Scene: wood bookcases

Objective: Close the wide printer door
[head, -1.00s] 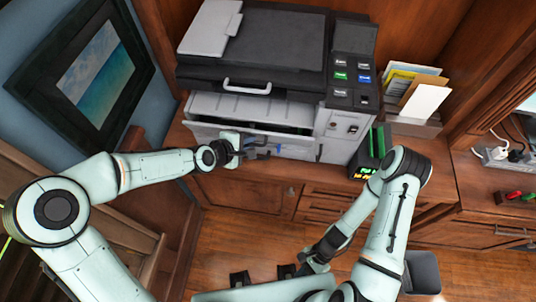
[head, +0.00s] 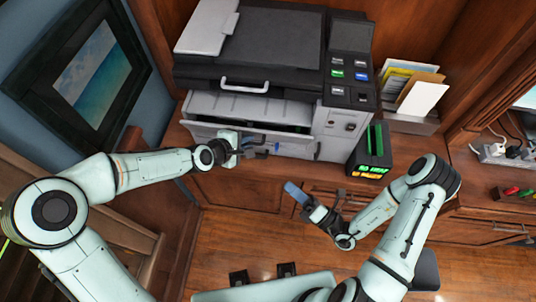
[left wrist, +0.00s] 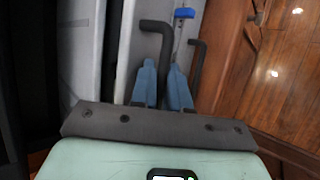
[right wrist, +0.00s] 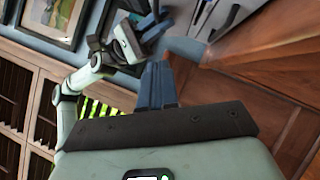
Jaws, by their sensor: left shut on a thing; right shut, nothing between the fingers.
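The printer (head: 262,48) stands on the wooden cabinet top. Its wide door (head: 296,147) at the front is tilted outward, with a dark gap along its top edge. My left gripper (head: 262,145) is at the front of this door. In the left wrist view its blue fingers (left wrist: 163,88) are shut on a dark bar handle (left wrist: 166,55) beside the pale door panel (left wrist: 129,45). My right gripper (head: 294,191) is shut and empty, in front of the cabinet and below the printer. Its fingers are together in the right wrist view (right wrist: 155,85).
A black box with green and yellow lights (head: 371,155) stands right of the printer. A paper holder (head: 412,122) is behind it. A framed picture (head: 80,75) hangs at the left. Open floor (head: 230,235) lies in front of the cabinet.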

